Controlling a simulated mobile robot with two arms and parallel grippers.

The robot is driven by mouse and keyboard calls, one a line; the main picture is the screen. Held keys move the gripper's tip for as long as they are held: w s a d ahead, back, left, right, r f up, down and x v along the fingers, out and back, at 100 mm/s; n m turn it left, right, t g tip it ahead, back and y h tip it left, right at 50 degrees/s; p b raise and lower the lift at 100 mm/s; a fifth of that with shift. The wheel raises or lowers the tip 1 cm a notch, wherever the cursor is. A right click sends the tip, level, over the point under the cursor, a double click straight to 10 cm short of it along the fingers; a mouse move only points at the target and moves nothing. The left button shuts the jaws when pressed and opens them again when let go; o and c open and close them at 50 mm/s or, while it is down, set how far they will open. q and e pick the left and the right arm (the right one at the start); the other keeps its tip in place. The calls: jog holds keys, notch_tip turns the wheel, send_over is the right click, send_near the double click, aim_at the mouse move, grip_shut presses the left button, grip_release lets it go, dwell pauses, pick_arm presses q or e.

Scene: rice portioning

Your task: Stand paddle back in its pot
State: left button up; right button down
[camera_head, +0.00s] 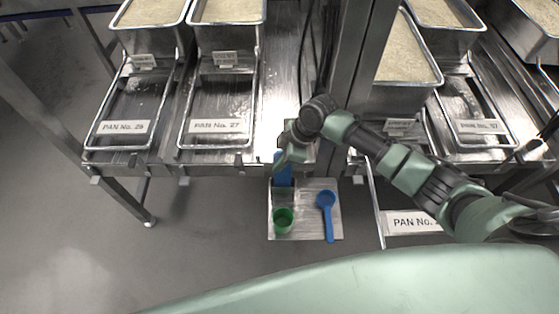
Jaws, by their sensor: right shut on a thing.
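My right gripper (287,163) is above the back left part of a small metal shelf (305,234). It is shut on a blue piece that looks like the paddle (284,179). Part of the blue piece is hidden behind the gripper, and I cannot tell whether its lower end touches anything. A round green pot (283,221) stands at the front left of the shelf, in front of the blue piece. A blue scoop (327,203) lies to the right of the pot, its handle toward the front edge. My left gripper is out of view.
A steel bench with rice-filled pans (228,14) and labelled empty trays (217,110) stands behind the shelf. A steel post (358,50) rises behind my right wrist. A tray frame (377,205) is right of the shelf.

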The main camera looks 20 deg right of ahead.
jog(key=shift+f, duration=0.3)
jog(key=c, duration=1.4)
grip_release()
jog(key=b+v, duration=0.1)
jog(key=v, duration=0.6)
jog(key=shift+d+r, duration=0.15)
jog(key=shift+r, duration=0.2)
jog(key=shift+s, duration=0.1)
